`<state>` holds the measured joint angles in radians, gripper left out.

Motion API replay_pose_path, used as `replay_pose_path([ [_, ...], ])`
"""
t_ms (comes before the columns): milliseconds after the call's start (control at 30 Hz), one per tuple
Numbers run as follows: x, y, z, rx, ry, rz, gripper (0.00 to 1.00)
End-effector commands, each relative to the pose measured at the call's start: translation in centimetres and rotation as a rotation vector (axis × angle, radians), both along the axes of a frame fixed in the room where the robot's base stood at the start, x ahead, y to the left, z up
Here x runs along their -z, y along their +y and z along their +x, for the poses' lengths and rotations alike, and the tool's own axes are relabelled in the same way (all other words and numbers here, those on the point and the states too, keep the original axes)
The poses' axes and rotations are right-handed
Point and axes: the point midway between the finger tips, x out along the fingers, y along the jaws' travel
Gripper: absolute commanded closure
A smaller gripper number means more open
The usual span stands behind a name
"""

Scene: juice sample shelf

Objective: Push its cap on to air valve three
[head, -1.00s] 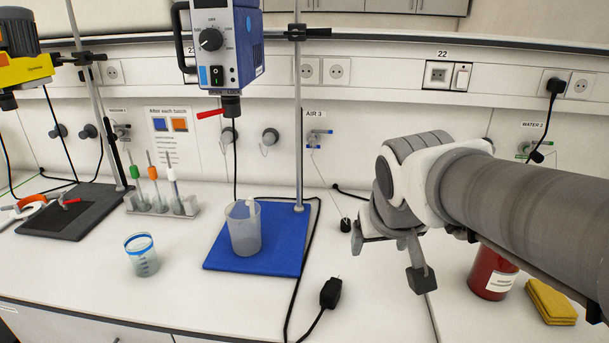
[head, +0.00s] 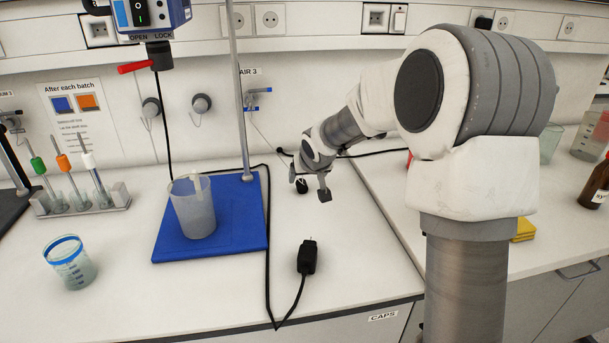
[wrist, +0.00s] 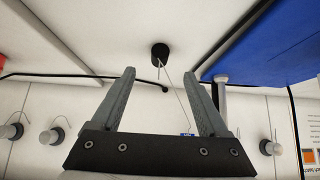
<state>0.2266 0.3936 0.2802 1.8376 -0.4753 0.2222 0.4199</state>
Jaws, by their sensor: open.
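The black cap (head: 302,186) sits on the bench near the wall, right of the blue board. A thin cord runs from it up to air valve three (head: 258,97), a wall valve with blue parts under the AIR 3 label. My gripper (head: 308,188) is open and low over the bench at the cap. In the wrist view, the cap (wrist: 160,52) shows beyond and between the spread fingertips of my gripper (wrist: 159,73), with nothing held. The valve there is mostly hidden behind the gripper; a bit of blue (wrist: 187,134) shows.
The blue board (head: 250,222) carries a clear beaker (head: 193,210) and a stand rod (head: 238,120). A black plug (head: 307,257) with its cable lies in front of the cap. Another cable runs along the wall. Bench between cap and plug is clear.

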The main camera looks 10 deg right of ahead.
Motion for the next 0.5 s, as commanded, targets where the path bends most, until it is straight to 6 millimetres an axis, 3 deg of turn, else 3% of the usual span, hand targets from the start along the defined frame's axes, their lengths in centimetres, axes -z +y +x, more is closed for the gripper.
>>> replay_pose_path([
  [500, 5.1, 0.0, 4.2, 0.001, 0.001, 0.001, 0.22],
])
